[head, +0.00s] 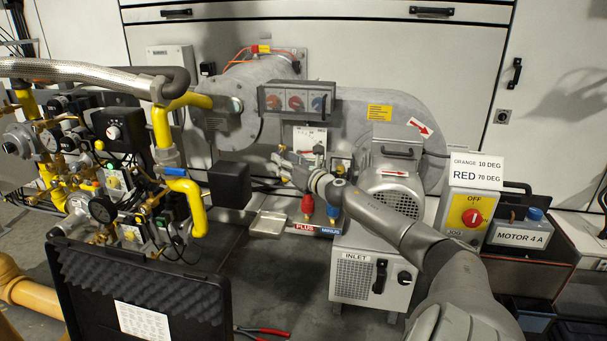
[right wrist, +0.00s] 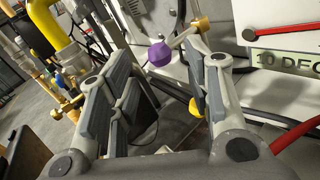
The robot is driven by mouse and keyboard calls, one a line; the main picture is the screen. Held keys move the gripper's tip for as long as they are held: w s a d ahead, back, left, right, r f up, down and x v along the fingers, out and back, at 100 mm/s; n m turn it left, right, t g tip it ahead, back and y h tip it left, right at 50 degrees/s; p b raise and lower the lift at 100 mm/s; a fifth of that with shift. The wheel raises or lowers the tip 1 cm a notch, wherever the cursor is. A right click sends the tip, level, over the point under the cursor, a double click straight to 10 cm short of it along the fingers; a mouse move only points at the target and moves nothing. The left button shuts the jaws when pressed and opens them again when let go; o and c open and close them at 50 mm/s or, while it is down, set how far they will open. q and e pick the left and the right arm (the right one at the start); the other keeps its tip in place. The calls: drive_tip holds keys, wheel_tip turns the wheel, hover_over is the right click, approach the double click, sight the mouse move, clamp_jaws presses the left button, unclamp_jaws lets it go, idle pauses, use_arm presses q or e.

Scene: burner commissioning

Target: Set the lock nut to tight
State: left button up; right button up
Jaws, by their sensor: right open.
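My right gripper (head: 287,168) reaches to the burner front, below the three-knob control box (head: 296,102). In the right wrist view my right gripper (right wrist: 160,70) is open, with nothing clamped between its fingers. A purple ball knob (right wrist: 160,54) on a short lever shows between the fingers, beyond them. A brass fitting (right wrist: 200,24) sits at the lever's other end, near the right fingertip. A yellow part (right wrist: 195,108) is partly hidden by the right finger. I cannot tell for certain which part is the lock nut. My left gripper is not in view.
Red (head: 307,205) and blue (head: 335,211) fittings stand below my right arm. A scale plate reading 10 DEG (right wrist: 288,60) with a red pointer is at the right in the wrist view. Yellow gas pipes (head: 165,130) and an open black case (head: 145,290) are on the left.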

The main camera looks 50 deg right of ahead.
drive_tip(key=v, duration=0.9)
idle(0.3)
